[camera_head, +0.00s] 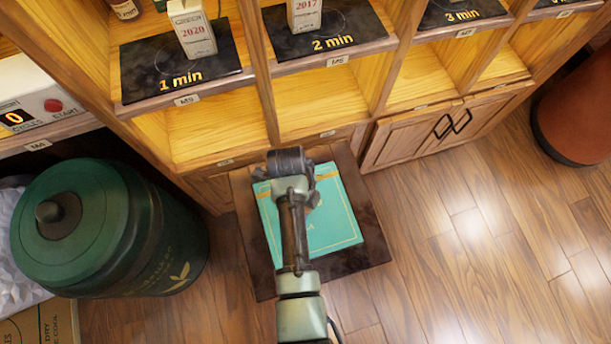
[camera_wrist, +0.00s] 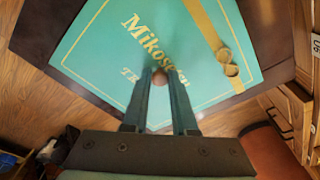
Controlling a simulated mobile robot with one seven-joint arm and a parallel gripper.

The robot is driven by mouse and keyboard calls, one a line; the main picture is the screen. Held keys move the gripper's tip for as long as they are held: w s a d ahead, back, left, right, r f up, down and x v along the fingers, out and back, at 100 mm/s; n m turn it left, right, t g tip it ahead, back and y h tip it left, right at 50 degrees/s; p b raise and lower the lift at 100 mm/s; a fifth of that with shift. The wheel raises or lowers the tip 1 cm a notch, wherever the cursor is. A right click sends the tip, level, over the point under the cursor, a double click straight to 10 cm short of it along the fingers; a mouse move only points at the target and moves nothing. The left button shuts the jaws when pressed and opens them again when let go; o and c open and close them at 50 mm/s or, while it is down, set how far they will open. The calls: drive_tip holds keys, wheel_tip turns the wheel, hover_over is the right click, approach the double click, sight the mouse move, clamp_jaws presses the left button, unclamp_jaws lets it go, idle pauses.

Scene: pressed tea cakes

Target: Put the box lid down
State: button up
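The teal box lid (camera_head: 335,215) has gold lettering, a gold border and a gold ribbon; in the wrist view the lid (camera_wrist: 105,40) fills the upper middle. It appears level over the dark low table (camera_head: 362,263). I cannot tell whether it rests there or is held just above. My gripper (camera_wrist: 160,82) points down at the lid, its two fingers close together on a small brown knob (camera_wrist: 159,78) near the lid's middle. In the head view my arm hides the fingertips and part of the lid. No separate box bottom shows.
A wooden shelf unit (camera_head: 225,128) stands directly behind the table, with dark mats and small tea cartons on it. A large green canister (camera_head: 108,230) stands at the left. A reddish-brown pot (camera_head: 580,115) is at the far right. The wood floor (camera_head: 470,260) on the right is clear.

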drive_tip(key=o, duration=0.4)
drive_tip(key=r+p, duration=0.1)
drive_tip(key=r, duration=0.3)
drive_tip(key=a+r+p, duration=0.1)
drive_tip(key=r, duration=0.3)
drive_tip(key=r+p, duration=0.2)
drive_tip(key=r, duration=0.2)
drive_tip(key=shift+w+a+r, duration=0.1)
drive_tip(key=shift+w+a, duration=0.2)
drive_tip(key=shift+w, duration=0.1)
